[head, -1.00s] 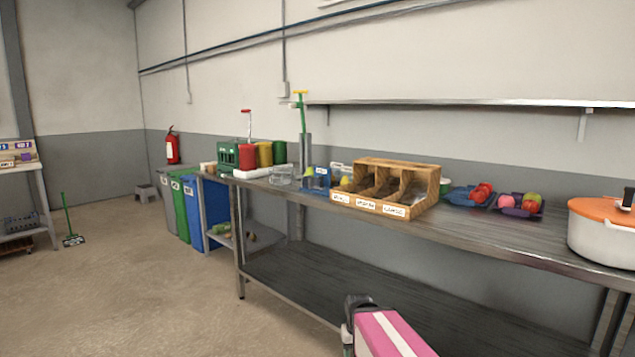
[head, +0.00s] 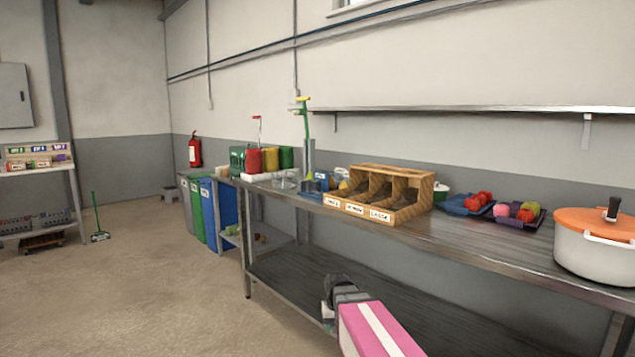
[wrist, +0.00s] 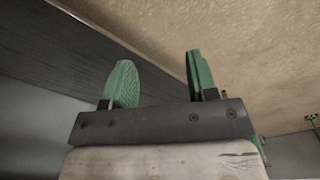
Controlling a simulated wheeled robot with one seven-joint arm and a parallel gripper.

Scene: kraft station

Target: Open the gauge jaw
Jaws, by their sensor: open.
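No gauge jaw can be made out clearly. A tall green post with a yellow top (head: 304,115) stands upright at the back of the workbench, and a thin red-topped post (head: 257,128) stands to its left; I cannot tell whether either is the gauge. My gripper (wrist: 160,82) shows in the wrist view with its two green fingers spread apart and nothing between them. In the head view my pink arm is low, in front of the bench, well short of the items on it.
The metal workbench (head: 480,243) holds a wooden three-bin box (head: 420,203), blue and dark trays (head: 465,206) of red and coloured pieces, and an orange-lidded pot (head: 590,245). Coloured bins (head: 222,215) stand past its left end.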

